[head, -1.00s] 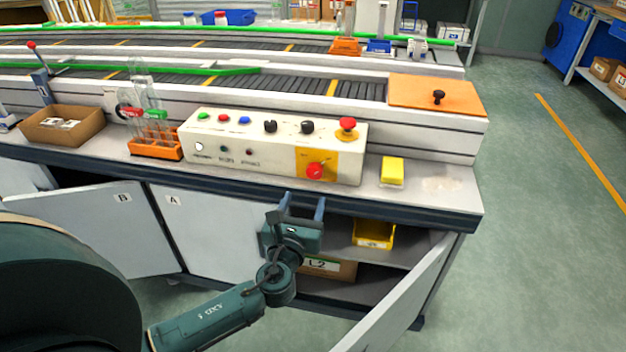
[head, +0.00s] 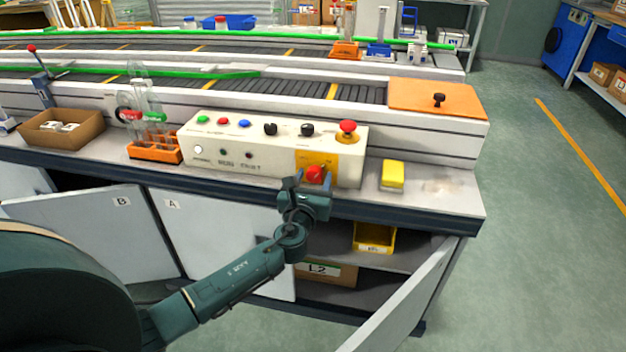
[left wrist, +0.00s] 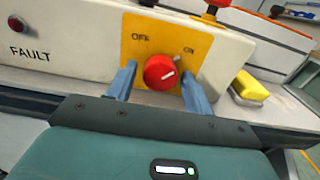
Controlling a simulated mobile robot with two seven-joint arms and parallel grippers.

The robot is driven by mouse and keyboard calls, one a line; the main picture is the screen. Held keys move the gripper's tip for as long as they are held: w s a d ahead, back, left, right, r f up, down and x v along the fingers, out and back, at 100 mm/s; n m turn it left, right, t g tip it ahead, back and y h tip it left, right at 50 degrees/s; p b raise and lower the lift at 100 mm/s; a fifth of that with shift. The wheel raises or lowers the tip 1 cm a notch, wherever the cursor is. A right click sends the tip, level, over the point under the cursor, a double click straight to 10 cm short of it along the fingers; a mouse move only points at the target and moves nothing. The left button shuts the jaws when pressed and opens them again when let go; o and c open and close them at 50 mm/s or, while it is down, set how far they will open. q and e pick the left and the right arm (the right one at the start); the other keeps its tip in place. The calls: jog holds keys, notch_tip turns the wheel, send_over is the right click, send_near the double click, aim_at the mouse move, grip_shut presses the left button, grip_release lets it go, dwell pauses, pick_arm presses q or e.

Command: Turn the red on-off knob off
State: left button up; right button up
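The red on-off knob (head: 315,174) sits on a yellow plate (head: 345,172) at the lower right of the cream control panel's front (head: 230,157). In the left wrist view the knob (left wrist: 160,72) has a white mark pointing up and right, toward the printed ON; OFF is printed to the upper left. My left gripper (head: 312,181) is in front of the knob. In the left wrist view its two blue fingers (left wrist: 158,84) are spread, one on each side of the knob, with visible gaps. My right gripper is in neither view.
A red mushroom button (head: 348,126) stands above the knob on the panel top. A yellow block (head: 392,174) lies right of the panel. An open cabinet door (head: 395,295) juts out below right.

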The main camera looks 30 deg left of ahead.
pick_arm(q)
jog(key=c, duration=0.8)
